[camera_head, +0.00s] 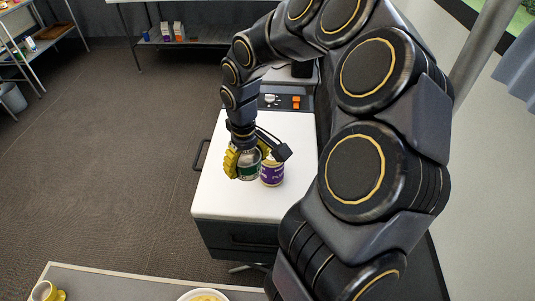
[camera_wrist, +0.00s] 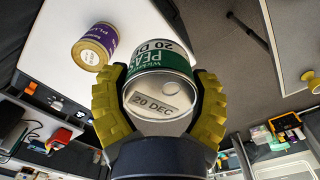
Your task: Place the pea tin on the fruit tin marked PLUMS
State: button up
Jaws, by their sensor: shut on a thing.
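The pea tin, green with a white "PEAS" label (camera_head: 249,170), is between the yellow fingers of my gripper (camera_head: 245,163). In the wrist view the pea tin (camera_wrist: 158,82) shows its lid with a "20 DEC" label, and my gripper (camera_wrist: 158,110) is shut on its sides. The plum tin, purple and cream (camera_head: 272,173), stands upright on the white counter top, just right of the pea tin in the head view. It also shows in the wrist view (camera_wrist: 95,46), apart from the pea tin. Whether the pea tin touches the counter cannot be told.
The white counter top (camera_head: 222,198) is clear at its front and left. A device with orange buttons (camera_head: 283,102) is at its back. A bowl (camera_head: 203,295) and a yellow mug (camera_head: 47,291) are on a nearer table. Shelves stand far back.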

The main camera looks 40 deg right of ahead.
jog(key=s+d+r+m, duration=0.2)
jog(key=s+d+m, duration=0.1)
jog(key=d, duration=0.2)
send_over(272, 167)
jog(key=s, duration=0.1)
notch_tip(272, 167, down, 4)
jog(key=w+f, duration=0.1)
jog(key=f, duration=0.1)
jog(key=w+d+f, duration=0.1)
jog(key=f, duration=0.1)
jog(key=w+d+f, duration=0.1)
jog(key=shift+w+d+f, duration=0.15)
jog(key=shift+w+f, duration=0.15)
jog(key=shift+f, duration=1.7)
jog(key=shift+f, duration=0.1)
jog(key=o, duration=1.2)
